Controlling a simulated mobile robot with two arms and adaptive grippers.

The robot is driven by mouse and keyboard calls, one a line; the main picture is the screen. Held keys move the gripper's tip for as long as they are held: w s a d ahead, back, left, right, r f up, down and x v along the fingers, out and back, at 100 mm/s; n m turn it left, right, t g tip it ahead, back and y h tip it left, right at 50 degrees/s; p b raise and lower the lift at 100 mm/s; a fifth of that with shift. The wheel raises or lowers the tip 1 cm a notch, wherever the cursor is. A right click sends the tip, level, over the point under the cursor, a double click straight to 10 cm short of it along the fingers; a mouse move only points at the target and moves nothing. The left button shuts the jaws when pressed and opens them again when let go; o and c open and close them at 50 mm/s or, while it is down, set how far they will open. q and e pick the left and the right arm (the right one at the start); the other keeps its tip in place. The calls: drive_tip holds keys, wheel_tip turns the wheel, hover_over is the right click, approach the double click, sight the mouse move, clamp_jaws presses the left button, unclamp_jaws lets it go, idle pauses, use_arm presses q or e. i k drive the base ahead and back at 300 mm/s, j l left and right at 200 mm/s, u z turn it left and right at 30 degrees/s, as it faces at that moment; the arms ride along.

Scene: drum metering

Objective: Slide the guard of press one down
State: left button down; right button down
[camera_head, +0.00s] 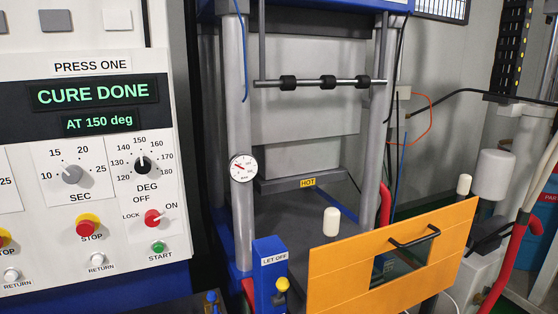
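The guard is an orange panel (342,279) with a window cut in it, low in front of the press at the bottom right. A black bar handle (414,241) is fixed near its top edge. White-capped posts (332,222) stand at its upper left and upper right (464,184). The press opening (305,110) above the panel is uncovered. The panel's lower edge runs out of the picture. The control panel labelled PRESS ONE (92,66) reads CURE DONE at 150 deg. Neither of my grippers is in view.
A blue box labelled LET OFF (270,262) with a yellow knob stands just left of the guard. A dial gauge (243,167) sits on the left column. A plate marked HOT (308,182) lies inside the press. Red hoses and a pipe stand at right.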

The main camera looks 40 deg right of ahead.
sight(339, 274)
drive_tip(key=z, duration=2.1)
drive_tip(key=i+j+z, duration=0.1)
drive_tip(key=j+z, duration=0.15)
drive_tip(key=j, duration=0.1)
